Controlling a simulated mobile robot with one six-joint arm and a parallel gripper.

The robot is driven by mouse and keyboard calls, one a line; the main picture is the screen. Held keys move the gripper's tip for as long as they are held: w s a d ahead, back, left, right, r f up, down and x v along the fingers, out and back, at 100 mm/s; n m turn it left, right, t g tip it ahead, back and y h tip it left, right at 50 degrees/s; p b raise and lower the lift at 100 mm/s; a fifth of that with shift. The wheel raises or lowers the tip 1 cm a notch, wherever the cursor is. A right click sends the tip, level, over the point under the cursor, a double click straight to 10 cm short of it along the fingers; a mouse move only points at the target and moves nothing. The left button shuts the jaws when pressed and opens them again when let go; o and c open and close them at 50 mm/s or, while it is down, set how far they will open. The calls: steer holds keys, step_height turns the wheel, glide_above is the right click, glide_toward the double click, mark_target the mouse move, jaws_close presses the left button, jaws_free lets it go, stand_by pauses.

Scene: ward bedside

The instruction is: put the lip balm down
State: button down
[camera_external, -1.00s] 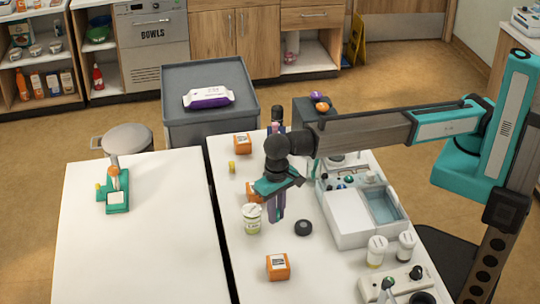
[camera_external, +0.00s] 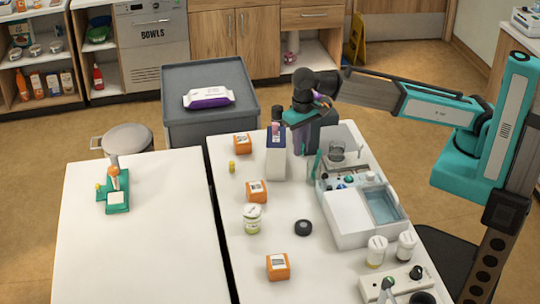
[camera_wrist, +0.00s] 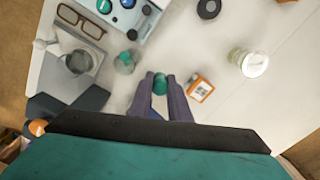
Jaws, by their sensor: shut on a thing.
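My gripper (camera_wrist: 161,92) is shut on a small round green thing (camera_wrist: 160,83), which I take to be the lip balm, in the wrist view. It sits between the two purple-grey fingertips. The lip balm cannot be made out there. Whether it touches the table is unclear.
A clear vessel with green in it (camera_wrist: 125,63) is left of my fingertips, and an orange box (camera_wrist: 200,88) is right. A device with a blue tray (camera_external: 382,205), a black puck (camera_external: 303,228) and a jar (camera_external: 252,218) stand nearer. The left table (camera_external: 150,245) is mostly bare.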

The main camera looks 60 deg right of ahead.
steer(key=s+d+r, duration=0.1)
steer(key=d+r, duration=0.1)
steer(key=d, duration=1.2)
steer(key=shift+d+r, duration=0.15)
steer(key=shift+r, duration=0.15)
steer(key=shift+w, duration=0.1)
steer(key=p, duration=0.4)
glide_above(278, 139)
steer(key=s, duration=0.1)
steer(key=shift+s+d+f, duration=0.1)
steer(key=shift+d+f, duration=0.05)
steer(key=shift+f, duration=0.5)
steer(key=shift+w+a, duration=0.3)
steer(key=shift+w, duration=0.2)
steer(key=shift+f+p, duration=0.9)
steer(key=shift+f, duration=0.95)
steer(key=shift+f, duration=0.2)
steer(key=c, duration=1.7)
jaws_free()
steer(key=shift+o, duration=0.2)
